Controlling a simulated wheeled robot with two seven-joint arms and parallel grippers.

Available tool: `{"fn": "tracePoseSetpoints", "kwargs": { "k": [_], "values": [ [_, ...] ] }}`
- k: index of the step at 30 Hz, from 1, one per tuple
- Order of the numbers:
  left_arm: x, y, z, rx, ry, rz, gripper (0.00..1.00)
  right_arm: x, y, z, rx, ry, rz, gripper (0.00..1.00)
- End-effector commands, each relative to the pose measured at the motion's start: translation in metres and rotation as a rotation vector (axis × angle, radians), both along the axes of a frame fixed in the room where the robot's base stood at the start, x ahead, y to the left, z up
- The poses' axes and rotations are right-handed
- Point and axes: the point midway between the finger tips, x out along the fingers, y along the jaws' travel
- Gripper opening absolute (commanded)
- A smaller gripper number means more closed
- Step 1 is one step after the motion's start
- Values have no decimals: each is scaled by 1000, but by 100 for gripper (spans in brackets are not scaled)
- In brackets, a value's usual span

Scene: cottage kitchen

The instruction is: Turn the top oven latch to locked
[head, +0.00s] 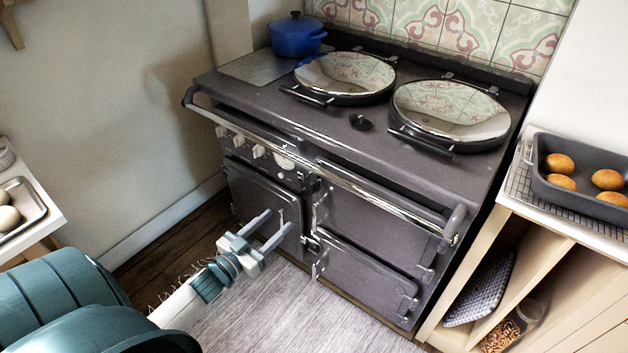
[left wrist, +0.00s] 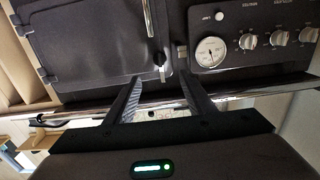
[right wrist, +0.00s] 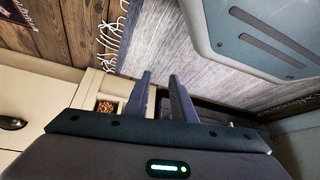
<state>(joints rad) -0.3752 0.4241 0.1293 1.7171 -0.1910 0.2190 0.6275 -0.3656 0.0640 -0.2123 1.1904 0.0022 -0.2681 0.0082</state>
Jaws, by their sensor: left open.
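The dark range oven (head: 400,225) has an upper right door (head: 378,210). A small latch (head: 319,195) sits at that door's left edge. The left wrist view looks upside down at the oven front, with the latch (left wrist: 160,58) just beyond and between my fingertips. How far it is turned is too small to tell. My left gripper (head: 279,220) is open and empty in front of the oven, apart from the latch; its fingers also show in the left wrist view (left wrist: 163,79). My right gripper (right wrist: 159,76) is open and empty, pointed toward the floor.
A chrome rail (head: 340,178) crosses the oven front near my left fingers. A thermometer dial (left wrist: 210,51) and control knobs (left wrist: 280,38) are beside the latch. A counter with a bun tin (head: 585,190) stands at right. The grey rug (head: 265,310) is clear.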

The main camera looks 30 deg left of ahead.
Motion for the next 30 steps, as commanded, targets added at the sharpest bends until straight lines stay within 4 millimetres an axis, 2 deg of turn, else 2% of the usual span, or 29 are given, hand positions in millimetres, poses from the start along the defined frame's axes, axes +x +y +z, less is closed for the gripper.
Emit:
{"fn": "tracePoseSetpoints", "kwargs": {
  "k": [2, 7, 17, 23, 30],
  "values": [
    [1, 0, 6, -2, -12, -6, 49, 0, -5, 0, -6, -1, 0, 23],
    [1, 0, 7, -2, -14, -7, 49, 1, -10, 0, -12, -2, -1, 23],
    [6, 0, 6, -2, -13, -5, 49, 2, -9, 2, -9, -4, -1, 23],
    [24, -1, 7, -1, -13, -6, 49, 3, -4, 5, -2, -15, 1, 23],
    [61, -4, 8, -2, -14, -6, 49, 4, -1, 8, 4, -41, 5, 23]
  ]
}}
